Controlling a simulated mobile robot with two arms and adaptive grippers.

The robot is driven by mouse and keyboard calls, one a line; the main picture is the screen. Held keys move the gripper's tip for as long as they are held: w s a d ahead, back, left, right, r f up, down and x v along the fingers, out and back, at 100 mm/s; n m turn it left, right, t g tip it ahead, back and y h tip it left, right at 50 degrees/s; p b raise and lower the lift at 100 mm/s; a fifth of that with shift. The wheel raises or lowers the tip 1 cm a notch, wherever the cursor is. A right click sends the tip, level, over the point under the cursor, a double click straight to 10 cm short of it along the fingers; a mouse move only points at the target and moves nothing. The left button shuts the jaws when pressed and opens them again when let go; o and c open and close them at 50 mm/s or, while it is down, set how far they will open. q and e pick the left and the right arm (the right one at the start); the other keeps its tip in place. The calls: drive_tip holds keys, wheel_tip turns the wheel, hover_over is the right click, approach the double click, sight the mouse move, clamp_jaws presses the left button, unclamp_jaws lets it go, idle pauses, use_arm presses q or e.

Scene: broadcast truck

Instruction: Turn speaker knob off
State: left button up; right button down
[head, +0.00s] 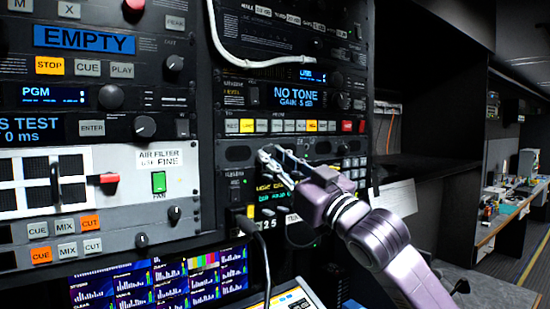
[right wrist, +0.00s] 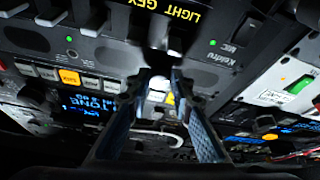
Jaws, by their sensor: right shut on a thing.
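My right gripper (head: 270,154) reaches in from the lower right of the head view to the rack panel just below the row of lit buttons. Its fingers are shut on a small knob on that panel, which they mostly hide in the head view. In the right wrist view my right gripper (right wrist: 163,76) has its two fingertips close together. A pale grey knob-like part (right wrist: 159,32) shows just beyond and between them. I cannot read a speaker label or tell where the knob points. My left gripper is not in view.
A row of lit buttons (head: 285,126) and a blue NO TONE display (head: 296,96) sit just above the gripper. A white cable (head: 235,62) loops above. A white air filter panel (head: 150,178) is at left.

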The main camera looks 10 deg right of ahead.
drive_tip(key=c, duration=1.7)
unclamp_jaws()
drive_tip(key=v, duration=1.2)
drive_tip(key=shift+f, duration=0.1)
